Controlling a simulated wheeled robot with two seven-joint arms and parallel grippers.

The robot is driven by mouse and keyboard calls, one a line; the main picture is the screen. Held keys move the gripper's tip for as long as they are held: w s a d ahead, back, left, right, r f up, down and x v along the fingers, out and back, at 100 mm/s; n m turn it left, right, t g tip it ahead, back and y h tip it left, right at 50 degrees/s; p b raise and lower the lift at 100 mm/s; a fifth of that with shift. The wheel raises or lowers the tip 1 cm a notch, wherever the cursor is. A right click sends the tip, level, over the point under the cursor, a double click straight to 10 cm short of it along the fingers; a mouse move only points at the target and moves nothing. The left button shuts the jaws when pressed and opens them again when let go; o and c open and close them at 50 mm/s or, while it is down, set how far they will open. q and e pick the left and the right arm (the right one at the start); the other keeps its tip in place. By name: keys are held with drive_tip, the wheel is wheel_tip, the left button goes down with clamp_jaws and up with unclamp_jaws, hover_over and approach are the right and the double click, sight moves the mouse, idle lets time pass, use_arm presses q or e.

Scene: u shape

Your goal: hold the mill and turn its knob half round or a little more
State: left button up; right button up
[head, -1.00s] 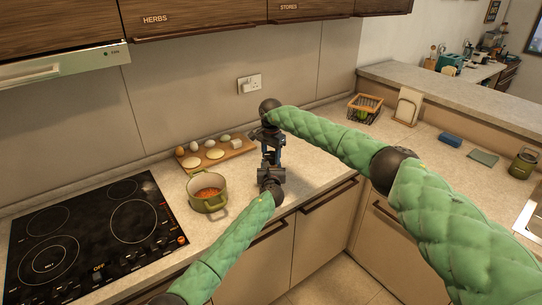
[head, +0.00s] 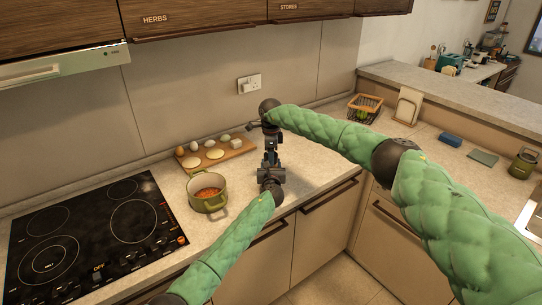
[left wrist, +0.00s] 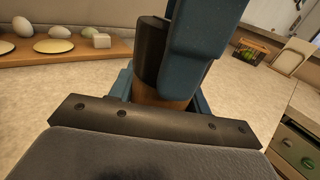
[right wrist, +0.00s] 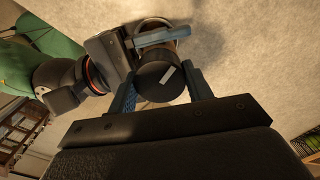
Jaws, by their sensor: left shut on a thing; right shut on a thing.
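The mill stands between my two grippers and is mostly hidden in the head view. Its brown body (left wrist: 165,96) shows low in the left wrist view, with the dark knob (left wrist: 150,48) above it. My left gripper (head: 270,168) is shut around the body from the front. My right gripper (head: 270,136) is above it, shut on the knob. In the right wrist view the round black knob (right wrist: 162,76), with a pale mark on top, sits between the blue fingers. A right finger (left wrist: 200,35) covers part of the knob in the left wrist view.
A green pot (head: 208,204) stands on the counter left of the mill. A wooden board (head: 216,154) with eggs and pale discs lies behind it. The black hob (head: 95,235) is at far left. A basket (head: 365,108) stands back right.

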drive_tip(key=shift+r+m, duration=0.1)
drive_tip(key=shift+m, duration=1.4)
drive_tip(key=o, duration=1)
wheel_tip(320, 180, up, 12)
drive_tip(key=shift+f, duration=0.1)
